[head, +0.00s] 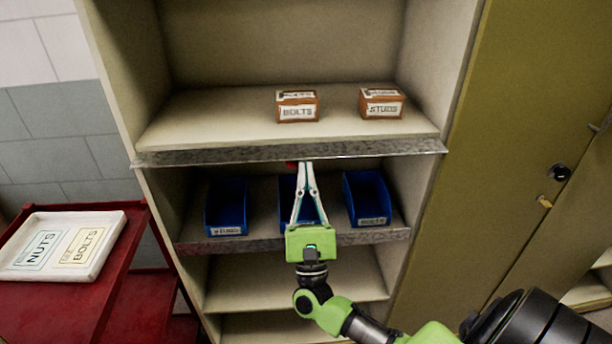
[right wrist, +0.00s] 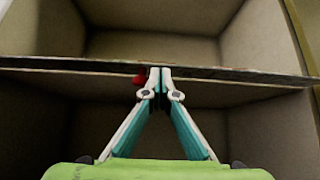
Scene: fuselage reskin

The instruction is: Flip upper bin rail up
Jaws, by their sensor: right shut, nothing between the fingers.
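The upper bin rail (head: 230,154) is a long grey metal strip along the front edge of the shelf that holds two cardboard boxes. It does not stand up above the shelf surface. It also crosses the right wrist view as a thin, dark edge (right wrist: 60,65). My right gripper (head: 307,164) is shut and empty, its fingertips at the rail's lower edge near the middle. In the right wrist view the closed fingertips (right wrist: 160,73) overlap the rail; whether they touch it I cannot tell. A small red part (right wrist: 139,80) sits just left of them. My left gripper is out of view.
A bolts box (head: 297,108) and a studs box (head: 381,104) stand on the upper shelf. Blue bins (head: 226,205) sit on the shelf below, behind a lower rail (head: 380,236). A red cart (head: 60,310) with a white tray (head: 25,272) is left; an olive cabinet door (head: 520,130) is right.

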